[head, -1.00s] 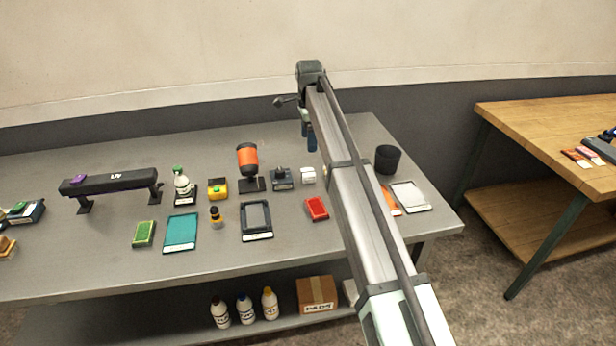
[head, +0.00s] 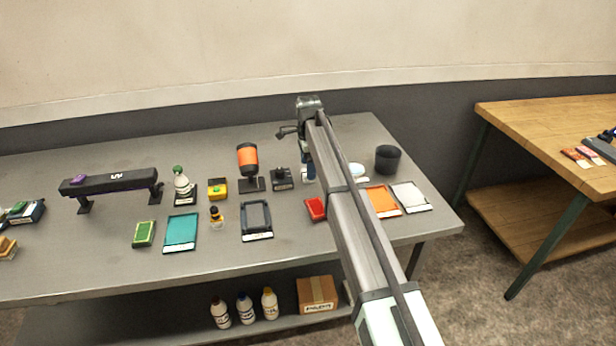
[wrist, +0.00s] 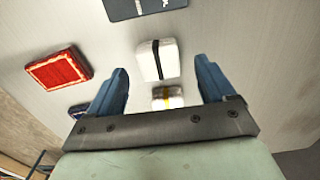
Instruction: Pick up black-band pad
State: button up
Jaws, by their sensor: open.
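The black-band pad (wrist: 158,60) is a small white block with a dark band across it. In the wrist view it lies on the grey table just beyond my gripper (wrist: 163,80), roughly centred between the two blue fingers. My gripper is open and empty, pointing down at the table. In the head view, my gripper (head: 308,174) is at the pad's place and mostly hides it.
A red pad (wrist: 58,70) lies to the left, also seen beside my arm in the head view (head: 315,209). A dark stand (head: 282,180) is close left of the gripper. A black cup (head: 388,158), orange tray (head: 382,203) and white tray (head: 411,196) are to the right.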

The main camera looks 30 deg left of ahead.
notch_tip(320, 180, down, 4)
jog(key=shift+s+r, duration=0.1)
jog(key=shift+r, duration=0.15)
jog(key=c, duration=1)
jog(key=shift+c, duration=0.2)
jog(key=shift+r, duration=0.15)
notch_tip(320, 180, up, 10)
jog(key=shift+f, duration=0.1)
